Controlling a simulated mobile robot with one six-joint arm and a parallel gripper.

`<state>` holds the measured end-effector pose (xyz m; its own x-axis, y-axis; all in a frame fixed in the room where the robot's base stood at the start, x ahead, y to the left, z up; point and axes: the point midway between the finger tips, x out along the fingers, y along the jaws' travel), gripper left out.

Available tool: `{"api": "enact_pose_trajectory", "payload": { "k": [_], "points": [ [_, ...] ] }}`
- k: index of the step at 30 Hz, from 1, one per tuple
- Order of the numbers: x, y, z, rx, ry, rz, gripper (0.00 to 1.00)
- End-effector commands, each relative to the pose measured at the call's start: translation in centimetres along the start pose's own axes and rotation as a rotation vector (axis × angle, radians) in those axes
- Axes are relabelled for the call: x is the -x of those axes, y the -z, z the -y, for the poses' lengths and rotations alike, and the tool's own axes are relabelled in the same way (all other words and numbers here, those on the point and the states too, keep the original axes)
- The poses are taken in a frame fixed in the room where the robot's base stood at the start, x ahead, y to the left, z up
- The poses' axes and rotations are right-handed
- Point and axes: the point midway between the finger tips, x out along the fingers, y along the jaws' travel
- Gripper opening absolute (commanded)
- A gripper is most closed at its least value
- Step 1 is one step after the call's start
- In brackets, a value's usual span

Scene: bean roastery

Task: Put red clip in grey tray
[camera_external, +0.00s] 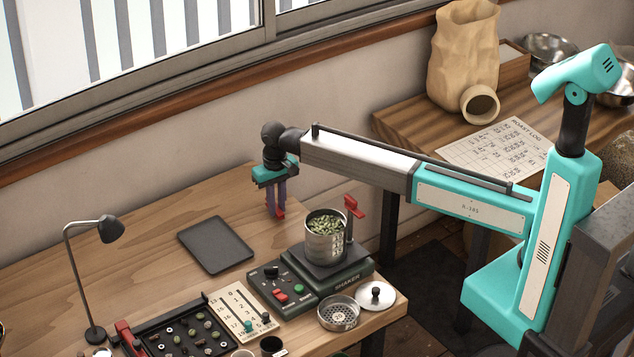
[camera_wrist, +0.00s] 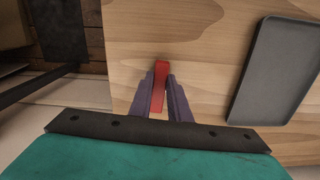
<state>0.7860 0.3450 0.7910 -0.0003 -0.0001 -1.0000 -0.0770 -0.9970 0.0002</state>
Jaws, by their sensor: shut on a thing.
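My gripper (camera_external: 277,206) is shut on a red clip (camera_external: 279,214) and holds it above the table, near the table's back edge. In the wrist view the red clip (camera_wrist: 160,78) sits between the two purple fingers of my gripper (camera_wrist: 160,92). The dark grey tray (camera_external: 216,246) lies flat on the table, to the left of and nearer than my gripper. It also shows in the wrist view (camera_wrist: 278,72), to the right of the clip. The tray looks empty. The clip is apart from the tray.
A shaker base (camera_external: 330,274) carries a metal cup (camera_external: 326,246) of green beans, with another red clip (camera_external: 353,207) at its rim. A perforated dish (camera_external: 338,313), a lid (camera_external: 376,296), a sorting box (camera_external: 180,335) and a lamp (camera_external: 110,229) stand around. Bare wood surrounds the tray.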

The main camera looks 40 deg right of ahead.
Motion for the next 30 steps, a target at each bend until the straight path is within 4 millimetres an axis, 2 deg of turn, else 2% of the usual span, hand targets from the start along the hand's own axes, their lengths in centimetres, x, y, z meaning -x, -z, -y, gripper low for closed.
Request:
{"api": "enact_pose_trajectory", "payload": {
  "k": [18, 24, 30],
  "points": [
    [7.9, 0.1, 0.0, 0.0, 0.001, -0.002, 0.0],
    [8.8, 0.0, 0.0, 0.0, 0.0, 0.0, 0.0],
    [9.0, 0.0, 0.0, 0.0, 0.0, 0.0, 0.0]
  ]
}}
